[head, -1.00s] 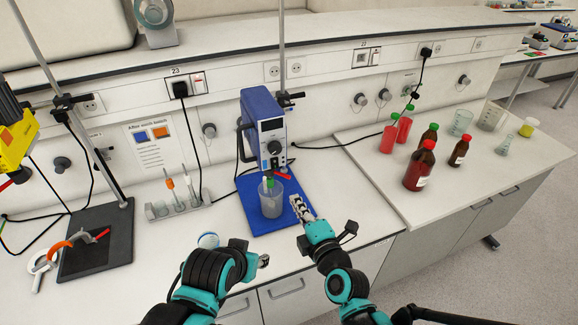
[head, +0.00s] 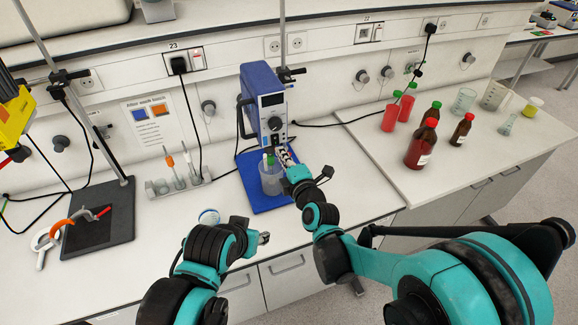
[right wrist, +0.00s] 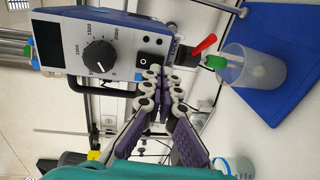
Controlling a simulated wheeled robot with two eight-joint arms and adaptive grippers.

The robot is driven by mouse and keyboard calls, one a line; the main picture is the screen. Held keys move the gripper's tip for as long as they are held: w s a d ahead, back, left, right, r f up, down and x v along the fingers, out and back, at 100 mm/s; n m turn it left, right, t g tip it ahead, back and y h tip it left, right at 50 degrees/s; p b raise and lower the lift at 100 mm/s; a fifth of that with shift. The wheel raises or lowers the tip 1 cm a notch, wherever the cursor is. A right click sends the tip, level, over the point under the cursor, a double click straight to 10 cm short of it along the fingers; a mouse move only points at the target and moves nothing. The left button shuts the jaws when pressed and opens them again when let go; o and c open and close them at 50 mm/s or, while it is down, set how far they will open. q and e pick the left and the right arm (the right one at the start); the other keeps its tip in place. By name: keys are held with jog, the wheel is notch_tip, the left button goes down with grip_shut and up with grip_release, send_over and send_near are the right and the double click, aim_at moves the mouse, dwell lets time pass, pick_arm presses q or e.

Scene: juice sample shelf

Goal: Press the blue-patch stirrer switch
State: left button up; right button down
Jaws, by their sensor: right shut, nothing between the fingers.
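The stirrer (head: 264,100) is a blue box with a pale front panel, upright on its stand. The right wrist view shows its dark display, round dial (right wrist: 98,55) and black switch (right wrist: 145,60).
A clear beaker (head: 271,178) with a green-topped item stands on the blue base (head: 262,203) below the stirrer. A wall notice (head: 148,113) has blue and orange patches. Red and brown bottles (head: 421,145) stand on the right bench. A rack (head: 180,185) stands left.

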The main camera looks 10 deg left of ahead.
aim_at(276, 145)
jog(key=shift+x, duration=1.2)
jog(key=shift+w+a+f+b, duration=0.2)
jog(key=shift+w+f+b, duration=0.05)
jog(key=shift+b, duration=0.35)
jog(key=shift+r, duration=0.15)
jog(key=shift+s, duration=0.15)
